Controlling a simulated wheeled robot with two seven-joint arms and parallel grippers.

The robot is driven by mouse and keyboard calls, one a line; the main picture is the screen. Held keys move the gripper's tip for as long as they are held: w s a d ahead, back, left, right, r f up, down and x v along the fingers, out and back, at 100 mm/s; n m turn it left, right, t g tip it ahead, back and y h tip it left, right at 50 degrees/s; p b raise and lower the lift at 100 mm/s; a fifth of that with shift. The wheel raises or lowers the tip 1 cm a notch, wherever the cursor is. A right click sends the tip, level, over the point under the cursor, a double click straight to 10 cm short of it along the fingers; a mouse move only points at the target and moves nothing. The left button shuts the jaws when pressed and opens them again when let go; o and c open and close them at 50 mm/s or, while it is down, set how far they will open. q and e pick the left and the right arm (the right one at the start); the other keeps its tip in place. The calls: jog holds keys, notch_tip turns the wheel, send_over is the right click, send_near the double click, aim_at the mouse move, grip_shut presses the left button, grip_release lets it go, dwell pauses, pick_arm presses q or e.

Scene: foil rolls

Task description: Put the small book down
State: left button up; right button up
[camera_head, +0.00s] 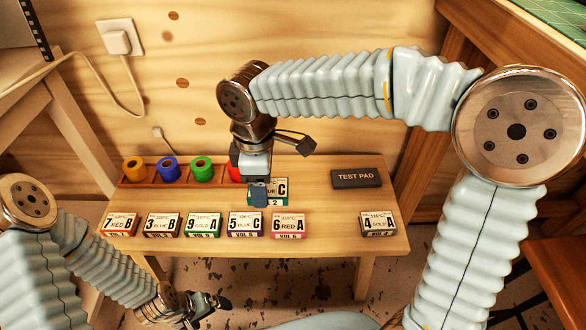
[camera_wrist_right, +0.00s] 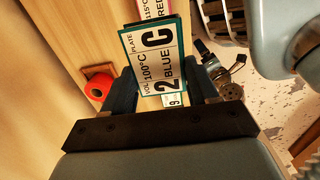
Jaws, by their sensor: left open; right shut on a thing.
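The small book (camera_head: 281,189), a teal-edged booklet with a white label reading "2 BLUE C", is in my right gripper (camera_head: 258,192) above the table, behind the front row of books. In the right wrist view the book (camera_wrist_right: 156,55) sits between the two dark fingers of the right gripper (camera_wrist_right: 160,88), which is shut on it. In the head view the gripper covers the book's left part. Whether the book touches the table I cannot tell. My left gripper (camera_head: 208,306) is open and empty, low in front of the table.
A row of labelled books, such as VOL 6 (camera_head: 287,226), lines the table front, with a gap before VOL 4 (camera_head: 378,224). Coloured rolls, including a green one (camera_head: 202,170), stand in a wooden rack behind. A dark test pad (camera_head: 357,178) lies at back right.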

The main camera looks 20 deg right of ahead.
jog(key=w+d+f, duration=0.2)
jog(key=w, duration=0.1)
jog(key=w+d+f, duration=0.3)
jog(key=w, duration=0.1)
jog(key=w+d+f, duration=0.2)
jog(key=w+f, duration=0.1)
jog(key=shift+w+d+f+b, duration=0.15)
jog(key=shift+d+f+b, duration=0.05)
jog(key=shift+d+b, duration=0.2)
jog(key=shift+w+d+f, duration=0.25)
jog(key=shift+w+f, duration=0.05)
jog(key=shift+f, duration=0.15)
jog(key=shift+w+d+f+b, duration=0.1)
jog(key=shift+f+b, duration=0.2)
jog(key=shift+f, duration=1.4)
jog(key=shift+f, duration=0.2)
jog(key=o, duration=1.2)
jog(key=shift+c, duration=0.2)
